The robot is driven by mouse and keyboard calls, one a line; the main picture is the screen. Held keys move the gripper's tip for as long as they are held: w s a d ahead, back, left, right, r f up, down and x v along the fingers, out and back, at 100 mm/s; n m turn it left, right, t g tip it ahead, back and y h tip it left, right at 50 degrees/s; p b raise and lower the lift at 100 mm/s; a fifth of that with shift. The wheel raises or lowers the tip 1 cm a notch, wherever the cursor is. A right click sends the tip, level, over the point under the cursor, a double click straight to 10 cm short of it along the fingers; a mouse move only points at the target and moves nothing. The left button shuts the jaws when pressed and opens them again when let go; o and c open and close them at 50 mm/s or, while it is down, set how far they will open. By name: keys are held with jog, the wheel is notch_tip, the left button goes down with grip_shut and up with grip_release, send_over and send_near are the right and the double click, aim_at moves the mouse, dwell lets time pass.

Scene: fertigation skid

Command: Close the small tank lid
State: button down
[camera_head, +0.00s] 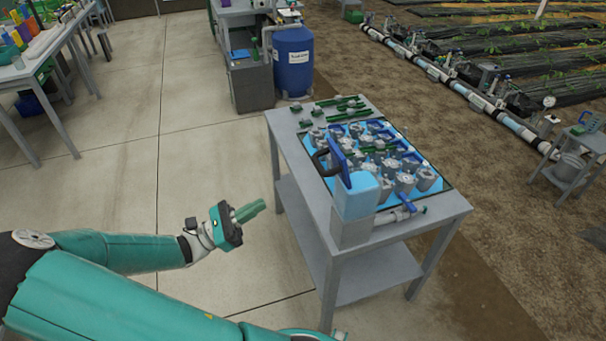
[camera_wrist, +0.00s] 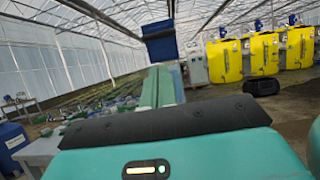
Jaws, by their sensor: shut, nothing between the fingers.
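The small tank (camera_head: 357,198) is a light blue box on a grey block at the near corner of the table. Its dark blue lid (camera_head: 339,160) stands raised, tilted up from the tank's back edge, so the tank is open. A dark blue panel, apparently this lid (camera_wrist: 159,42), shows straight ahead above the fingertips in the wrist view. My gripper (camera_head: 258,208) is left of the table, apart from the tank and lid. Its green fingers (camera_wrist: 160,88) are together with nothing between them and point toward the table.
The grey table (camera_head: 443,207) carries a blue tray of several valves and fittings, with green parts behind. A black curved piece (camera_head: 320,160) is beside the lid. A blue drum (camera_head: 293,62) stands farther back. The concrete floor (camera_head: 120,190) left of the table is clear.

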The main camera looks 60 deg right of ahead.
jog(key=x, duration=1.4)
jog(key=shift+w+r, duration=0.2)
jog(key=shift+w+r, duration=0.1)
jog(key=shift+r, duration=0.05)
